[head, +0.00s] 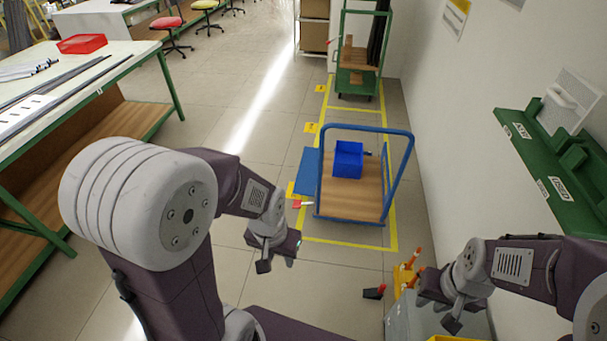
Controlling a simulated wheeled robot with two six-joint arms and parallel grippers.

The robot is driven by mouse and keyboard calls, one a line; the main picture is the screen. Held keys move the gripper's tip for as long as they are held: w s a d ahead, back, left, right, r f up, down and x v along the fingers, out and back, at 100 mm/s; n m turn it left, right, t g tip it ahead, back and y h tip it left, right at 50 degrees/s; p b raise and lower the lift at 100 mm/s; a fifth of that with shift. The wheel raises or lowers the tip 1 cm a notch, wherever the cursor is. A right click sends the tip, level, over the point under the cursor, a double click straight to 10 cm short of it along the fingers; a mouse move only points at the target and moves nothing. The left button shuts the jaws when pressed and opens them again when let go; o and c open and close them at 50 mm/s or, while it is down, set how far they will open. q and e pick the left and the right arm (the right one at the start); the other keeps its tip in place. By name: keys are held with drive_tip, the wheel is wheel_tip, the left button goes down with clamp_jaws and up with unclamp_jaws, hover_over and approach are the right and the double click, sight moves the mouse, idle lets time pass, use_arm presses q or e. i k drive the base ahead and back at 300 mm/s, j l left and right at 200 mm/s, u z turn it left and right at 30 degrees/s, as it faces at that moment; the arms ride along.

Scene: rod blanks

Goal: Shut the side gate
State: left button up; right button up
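A cart (352,199) with a wooden deck and blue tube frame stands on the floor ahead. Its side gate, a blue panel (308,172), sticks out to the left of the deck, so it looks open. A small red piece with a pale end (299,204) shows by the panel's near end. A blue bin (348,160) sits on the deck. My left gripper (277,262) is open and empty, nearer to me than the panel and apart from it. My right gripper (439,312) looks open and empty at the lower right, away from the cart.
Yellow tape (348,246) outlines the cart's floor bay. A green rack cart (362,85) stands behind it. A workbench (130,55) is on the left, a green wall shelf (545,165) on the right. A grey cabinet (402,322) stands near my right gripper. Floor left of the cart is clear.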

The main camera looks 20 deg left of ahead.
sight(305, 183)
drive_tip(key=i+u, duration=0.2)
drive_tip(key=i+j+z, duration=0.15)
drive_tip(key=i+j, duration=0.15)
drive_tip(key=i+j+z, duration=0.1)
drive_tip(key=i+j, duration=0.3)
drive_tip(key=i+j+z, duration=0.15)
drive_tip(key=i+j, duration=0.25)
drive_tip(key=i+j+z, duration=0.1)
drive_tip(key=i+j, duration=0.2)
drive_tip(key=i+j+z, duration=0.15)
drive_tip(key=i+j, duration=0.15)
drive_tip(key=j, duration=0.25)
drive_tip(key=i+j+z, duration=0.1)
drive_tip(key=i+j, duration=0.2)
drive_tip(key=j, duration=0.2)
